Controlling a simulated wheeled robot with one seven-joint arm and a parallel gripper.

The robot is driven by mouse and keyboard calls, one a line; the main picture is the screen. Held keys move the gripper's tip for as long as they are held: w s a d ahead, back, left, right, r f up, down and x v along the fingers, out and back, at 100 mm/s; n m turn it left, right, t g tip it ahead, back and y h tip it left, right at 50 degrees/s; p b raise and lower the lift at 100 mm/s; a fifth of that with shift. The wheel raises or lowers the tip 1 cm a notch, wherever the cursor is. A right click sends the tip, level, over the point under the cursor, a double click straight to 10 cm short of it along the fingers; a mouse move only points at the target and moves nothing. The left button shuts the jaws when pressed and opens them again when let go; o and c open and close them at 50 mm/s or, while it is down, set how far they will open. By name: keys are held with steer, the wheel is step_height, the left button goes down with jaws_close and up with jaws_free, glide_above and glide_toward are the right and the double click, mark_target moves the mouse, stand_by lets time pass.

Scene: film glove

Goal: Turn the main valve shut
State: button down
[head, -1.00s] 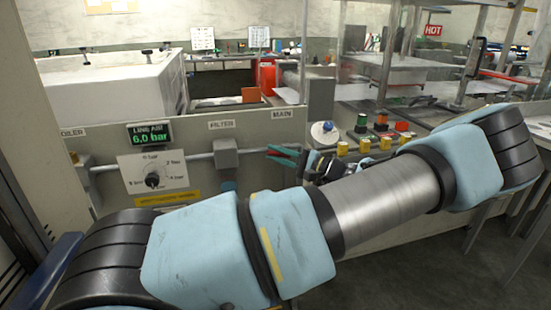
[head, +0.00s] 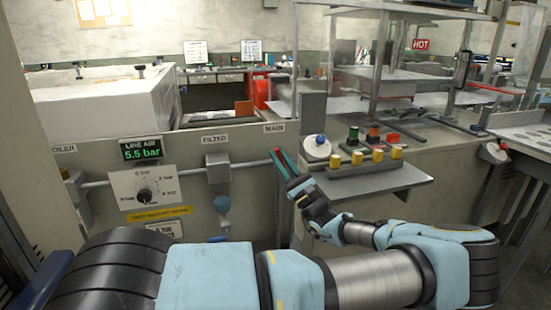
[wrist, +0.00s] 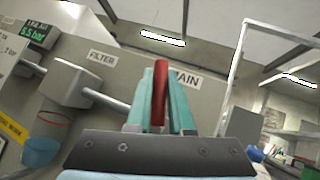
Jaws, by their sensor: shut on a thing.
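The main valve's red lever (wrist: 160,80) stands between the two teal fingers of my gripper (head: 283,160) in the wrist view. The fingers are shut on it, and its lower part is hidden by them. The valve is on the pipe under the MAIN label (head: 274,128); its body is hidden behind my gripper. In the head view the fingers point up and slightly left, with the lever tilted along them. The line air display (head: 142,150) reads 5.5 bar.
A grey FILTER box (head: 217,168) sits on the pipe left of the valve, with a blue-bottomed bowl below. A dial panel (head: 145,188) is further left. A shelf with yellow parts (head: 378,157) and coloured buttons juts out right of my gripper.

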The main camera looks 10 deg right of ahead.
steer(key=shift+w+d+r+m+t+h+p, duration=0.1)
steer(key=shift+d+m+t+h+p, duration=0.15)
steer(key=shift+m+t+h, duration=0.7)
steer(key=shift+s+d+f+m+t+h+p, duration=0.2)
steer(key=shift+m+t+h, duration=0.3)
steer(key=shift+m+h, duration=0.85)
steer(key=shift+w+d+r+m+t+h+p, duration=0.25)
steer(key=shift+m+t+h, duration=0.5)
steer(key=shift+m, duration=0.75)
steer(key=shift+d+m, duration=0.1)
steer(key=shift+m, duration=0.2)
steer(key=c, duration=0.8)
jaws_free()
steer(key=b+v, duration=0.4)
steer(key=v, duration=0.7)
